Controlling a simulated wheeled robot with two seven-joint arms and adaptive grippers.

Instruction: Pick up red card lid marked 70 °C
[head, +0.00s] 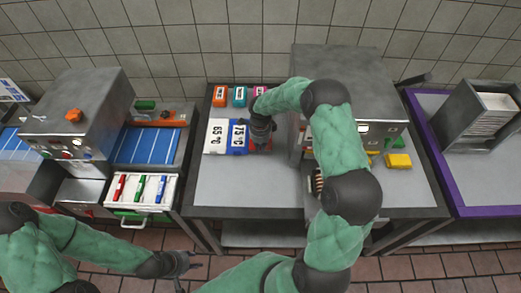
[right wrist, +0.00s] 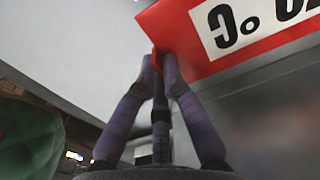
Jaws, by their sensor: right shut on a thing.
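The red card lid (right wrist: 185,35) fills the top right of the right wrist view. Its white label shows upside down, with "°C" and part of a number cut off by the frame edge. My right gripper (right wrist: 160,62) is shut on the edge of the red card lid. In the head view, my right gripper (head: 262,140) is at the row of card lids and mostly covers the red one. A white lid marked 65 °C (head: 217,136) and a blue lid marked 75 °C (head: 238,137) lie just left of it. My left gripper (head: 188,266) is empty and open over the floor at the lower left.
Orange, teal and pink boxes (head: 240,97) stand behind the lids. A steel machine (head: 340,65) stands right of them, with yellow blocks (head: 398,160) by it. The table (head: 235,185) is clear in front of the lids. A white drawer with coloured pens (head: 140,190) is at left.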

